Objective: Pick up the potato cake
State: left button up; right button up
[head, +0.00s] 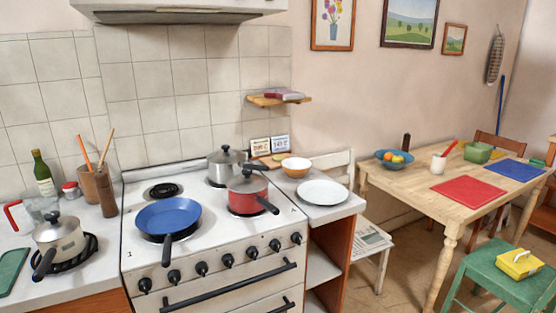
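I cannot make out a potato cake in the head view. A blue frying pan (168,216) sits on the front left burner of the white stove, and its inside looks empty. A white plate (322,193) lies on the counter right of the stove and looks bare. A white and orange bowl (295,167) stands behind the plate; what it holds is not clear. Neither of my grippers is in view.
A red pot (248,193) and a steel pot (226,166) stand on the stove (215,240). A lidded pot (60,240) is on the left counter. Floor shows between stove and table.

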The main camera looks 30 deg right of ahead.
aim_at(278, 158)
jog(key=l, duration=0.45)
jog(key=i+l+z, duration=0.1)
jog(key=l, duration=0.4)
jog(key=i+l+z, duration=0.1)
jog(key=l, duration=0.35)
jog(key=i+l, duration=0.1)
jog(key=l, duration=0.35)
jog(key=i+l+z, duration=0.1)
jog(key=l, duration=0.35)
